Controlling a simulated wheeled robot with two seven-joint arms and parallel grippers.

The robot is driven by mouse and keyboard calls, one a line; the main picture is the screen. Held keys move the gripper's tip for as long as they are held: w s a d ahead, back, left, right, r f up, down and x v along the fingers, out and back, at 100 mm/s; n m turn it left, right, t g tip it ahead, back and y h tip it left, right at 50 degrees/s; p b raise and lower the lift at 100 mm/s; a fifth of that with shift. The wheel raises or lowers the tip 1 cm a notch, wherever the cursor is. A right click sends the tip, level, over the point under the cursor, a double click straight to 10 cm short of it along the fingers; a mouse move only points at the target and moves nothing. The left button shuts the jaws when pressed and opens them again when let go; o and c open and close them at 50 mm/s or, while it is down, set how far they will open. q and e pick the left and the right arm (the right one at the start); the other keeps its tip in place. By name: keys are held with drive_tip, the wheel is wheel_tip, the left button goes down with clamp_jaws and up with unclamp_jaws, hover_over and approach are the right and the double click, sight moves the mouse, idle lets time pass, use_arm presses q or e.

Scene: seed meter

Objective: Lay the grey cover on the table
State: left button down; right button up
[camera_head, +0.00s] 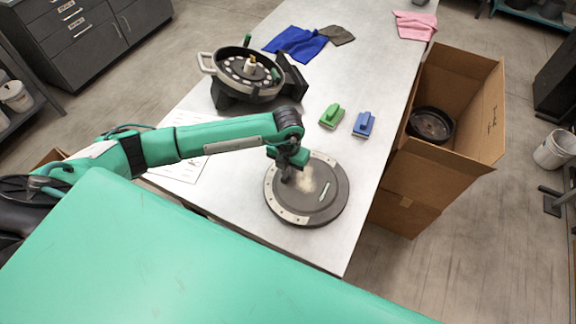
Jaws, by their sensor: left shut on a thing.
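The round grey cover (321,204) is at the near part of the table (232,238). It looks flat, with a lighter rim piece on its left and a pale dusty patch and a small light bar on its face. My left gripper (290,177) is over the cover's upper left part and is shut on it; the fingertips are mostly hidden by the wrist. I cannot tell whether the cover touches the table. The seed meter body (247,72) stands farther back, open, with a disc inside. My right gripper is not in view.
A green brush (331,116) and a blue brush (364,124) lie just beyond the cover. Blue (295,43) and pink (415,25) cloths lie at the back. A cardboard box (480,72) holding a black round part (431,124) stands off the right edge. Paper (182,168) lies left.

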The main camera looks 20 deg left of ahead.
use_arm(q)
drive_tip(key=c, duration=1.4)
unclamp_jaws()
drive_tip(key=shift+f, duration=0.1)
drive_tip(key=shift+o, duration=0.2)
drive_tip(key=shift+r+b, duration=0.35)
drive_tip(key=shift+r, duration=0.05)
wheel_tip(320, 180, up, 11)
drive_tip(key=b, duration=0.4)
drive_tip(key=shift+r, duration=0.2)
drive_tip(key=shift+s, duration=0.1)
